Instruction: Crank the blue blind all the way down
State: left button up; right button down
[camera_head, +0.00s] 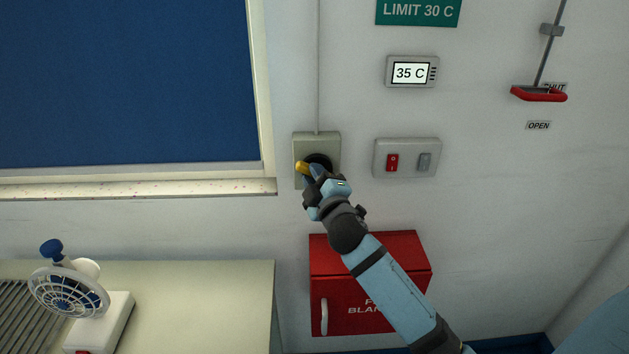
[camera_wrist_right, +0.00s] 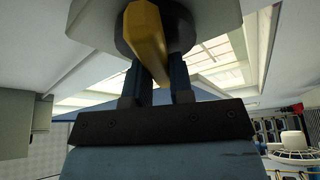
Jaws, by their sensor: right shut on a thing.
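The blue blind (camera_head: 125,80) fills the window frame at the upper left and reaches down close to the sill. The crank box (camera_head: 331,143) is a pale wall box right of the window, with a dark round hub. My right gripper (camera_head: 314,174) is at this box, shut on the yellow crank handle (camera_head: 302,167), which points to the upper left. In the right wrist view the yellow handle (camera_wrist_right: 145,40) sits between the two dark fingers (camera_wrist_right: 155,88), under the hub. Part of the hub is hidden by the gripper. My left gripper is not in view.
A wall display (camera_head: 411,72) reads 35 C under a green LIMIT 30 C sign (camera_head: 418,11). A switch plate (camera_head: 406,158) is right of the crank box. A red box (camera_head: 324,256) is below my arm. A fan (camera_head: 70,290) stands at lower left. A red-handled lever (camera_head: 539,94) is at upper right.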

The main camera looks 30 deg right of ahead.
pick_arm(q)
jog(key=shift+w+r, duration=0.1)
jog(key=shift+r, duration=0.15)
pick_arm(e)
jog(key=c, duration=1)
grip_release()
pick_arm(q)
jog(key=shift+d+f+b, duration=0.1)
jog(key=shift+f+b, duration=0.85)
jog(key=shift+b, duration=0.25)
pick_arm(e)
jog(key=v, duration=1.4)
jog(key=shift+w, duration=0.1)
